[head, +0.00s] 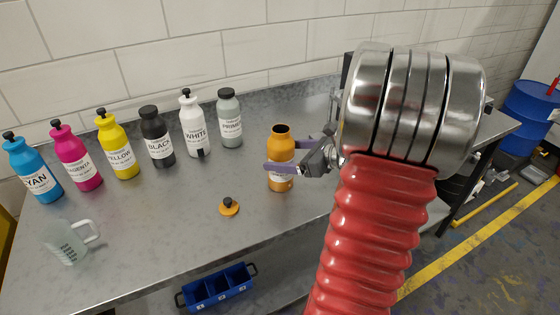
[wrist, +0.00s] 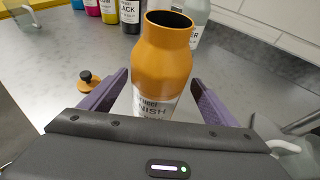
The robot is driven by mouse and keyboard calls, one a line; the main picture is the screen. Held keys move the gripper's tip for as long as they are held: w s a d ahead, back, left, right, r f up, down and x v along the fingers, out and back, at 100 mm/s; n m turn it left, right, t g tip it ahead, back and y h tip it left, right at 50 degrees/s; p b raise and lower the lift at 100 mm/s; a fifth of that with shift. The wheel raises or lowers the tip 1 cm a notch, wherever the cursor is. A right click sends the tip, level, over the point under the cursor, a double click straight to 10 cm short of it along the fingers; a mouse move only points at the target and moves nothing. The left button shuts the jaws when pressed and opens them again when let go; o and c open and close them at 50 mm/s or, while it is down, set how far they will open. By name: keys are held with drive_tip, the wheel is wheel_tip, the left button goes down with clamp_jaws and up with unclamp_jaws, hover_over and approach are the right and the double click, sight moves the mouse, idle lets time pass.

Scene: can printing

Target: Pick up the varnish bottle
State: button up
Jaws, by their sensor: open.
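The varnish bottle (head: 281,150) is orange with a white label and stands upright and uncapped on the metal table. It also shows in the wrist view (wrist: 163,65), where its label is partly hidden by my gripper's body. My gripper (head: 290,152) is open, with one purple finger on each side of the bottle. In the wrist view my gripper (wrist: 158,88) shows gaps between the fingers and the bottle. An orange cap with a black knob (head: 229,206) lies on the table left of the bottle and in front of it.
Several ink bottles stand in a row at the back left, from cyan (head: 33,172) to primer (head: 229,118). A clear measuring jug (head: 68,243) stands at the front left. A blue bin (head: 218,288) sits below the table's front edge. The tabletop between jug and cap is clear.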

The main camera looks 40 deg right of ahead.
drive_tip(key=shift+x, duration=2.6)
drive_tip(key=shift+a+r, duration=0.1)
drive_tip(key=shift+a, duration=0.05)
drive_tip(key=shift+c, duration=0.6)
drive_tip(key=c, duration=1.7)
drive_tip(key=shift+r, duration=0.1)
drive_tip(key=shift+c, duration=0.2)
drive_tip(key=shift+r, duration=4.95)
